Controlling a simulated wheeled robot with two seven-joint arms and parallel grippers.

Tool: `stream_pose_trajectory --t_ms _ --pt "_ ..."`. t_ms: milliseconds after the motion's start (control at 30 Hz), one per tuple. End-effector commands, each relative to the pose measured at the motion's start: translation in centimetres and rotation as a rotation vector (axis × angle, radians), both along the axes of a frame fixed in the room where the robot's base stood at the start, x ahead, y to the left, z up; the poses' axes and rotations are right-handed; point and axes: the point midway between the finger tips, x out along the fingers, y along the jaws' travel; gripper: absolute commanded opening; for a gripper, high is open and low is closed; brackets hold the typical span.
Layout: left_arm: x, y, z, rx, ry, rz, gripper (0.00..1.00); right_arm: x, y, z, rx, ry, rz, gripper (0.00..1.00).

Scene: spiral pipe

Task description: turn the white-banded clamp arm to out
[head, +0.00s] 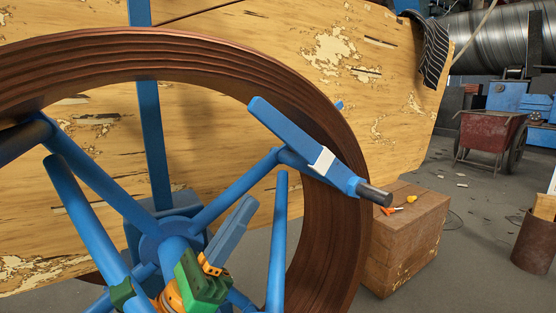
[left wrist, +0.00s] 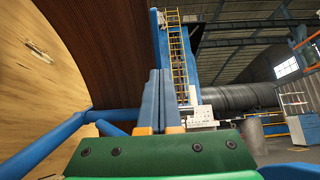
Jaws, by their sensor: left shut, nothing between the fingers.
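The white-banded clamp arm (head: 345,178) is a blue bar with a white band and a dark grey rod end. It sits on the end of a blue spoke and slants down to the right, across the right side of the brown coil (head: 335,225). My left gripper (head: 244,208) has a green and orange body and blue-grey fingers. It is low inside the coil, left of and below the clamp arm and apart from it in the picture. Its fingers are together and empty, also in the left wrist view (left wrist: 160,78). I cannot make out the clamp arm there. My right gripper is out of sight.
Blue spokes (head: 235,190) meet at a hub (head: 165,240) beside my left gripper. A blue post (head: 155,140) and a worn wooden panel (head: 220,120) stand behind. A wooden crate (head: 415,240) with small tools and a red cart (head: 490,135) are to the right.

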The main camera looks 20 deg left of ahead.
Motion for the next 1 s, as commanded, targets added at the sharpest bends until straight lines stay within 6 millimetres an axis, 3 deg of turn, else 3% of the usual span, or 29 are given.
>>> stream_pose_trajectory --t_ms 100,333,867,1000 --pt "1.3 -1.1 2.6 0.002 -0.003 -0.001 0.00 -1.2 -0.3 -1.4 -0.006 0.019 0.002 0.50" --pt "3.5 -2.7 5.5 0.001 0.000 0.001 0.00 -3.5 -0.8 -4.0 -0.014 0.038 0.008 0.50" --pt "4.3 -3.4 6.3 0.001 0.003 0.001 0.00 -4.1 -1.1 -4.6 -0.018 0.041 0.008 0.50" --pt "4.6 -3.5 7.6 0.023 0.026 0.002 0.00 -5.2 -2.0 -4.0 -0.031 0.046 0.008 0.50"
